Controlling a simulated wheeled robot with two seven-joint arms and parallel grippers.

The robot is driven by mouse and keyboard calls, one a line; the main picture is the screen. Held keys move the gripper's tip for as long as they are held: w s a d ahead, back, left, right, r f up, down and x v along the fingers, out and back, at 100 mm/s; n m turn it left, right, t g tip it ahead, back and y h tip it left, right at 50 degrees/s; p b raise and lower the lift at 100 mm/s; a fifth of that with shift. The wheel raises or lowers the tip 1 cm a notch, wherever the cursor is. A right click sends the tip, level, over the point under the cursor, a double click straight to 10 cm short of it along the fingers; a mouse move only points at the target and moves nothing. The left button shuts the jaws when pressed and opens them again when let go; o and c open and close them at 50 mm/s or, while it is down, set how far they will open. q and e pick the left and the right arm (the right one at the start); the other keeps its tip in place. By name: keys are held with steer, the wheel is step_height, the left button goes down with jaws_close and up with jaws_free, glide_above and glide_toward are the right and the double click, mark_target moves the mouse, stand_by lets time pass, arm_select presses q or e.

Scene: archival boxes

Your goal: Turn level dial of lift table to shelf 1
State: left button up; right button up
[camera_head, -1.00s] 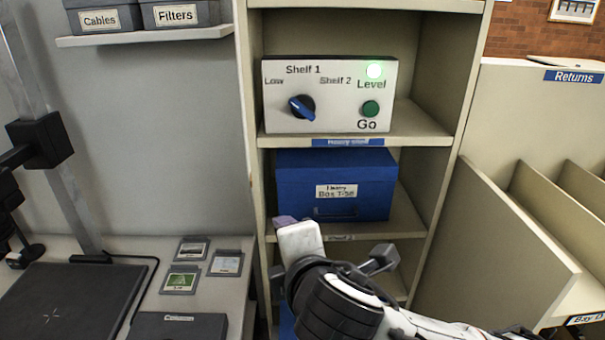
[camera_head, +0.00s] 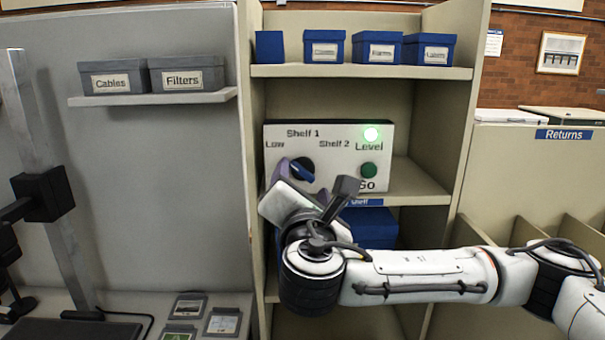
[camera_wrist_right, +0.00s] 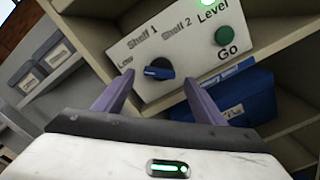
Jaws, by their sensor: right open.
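The level dial (camera_head: 302,170) is a black round knob with a blue pointer bar on a white control panel (camera_head: 325,140). Its bar slants up-left, on the Low side rather than at the Shelf 1 label. My right gripper (camera_head: 316,181) is open and empty, just in front of and below the dial, partly covering the panel's lower edge. In the right wrist view the dial (camera_wrist_right: 158,69) sits between the two purple fingertips (camera_wrist_right: 158,80), apparently untouched. The green Go button (camera_head: 369,170) is right of the dial, under a lit green Level lamp (camera_head: 372,133). My left gripper is out of view.
The panel stands on a shelf of a beige cabinet (camera_head: 440,180). A blue box (camera_head: 370,228) is below, partly hidden by my right arm. Several small blue boxes (camera_head: 383,47) are above. A grey wall shelf (camera_head: 155,98) with two boxes is left. A Returns unit (camera_head: 530,170) stands right.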

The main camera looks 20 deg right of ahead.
mark_target(302, 174)
steer(key=shift+x, duration=1.7)
steer(key=c, duration=1.1)
steer(key=shift+o, duration=0.2)
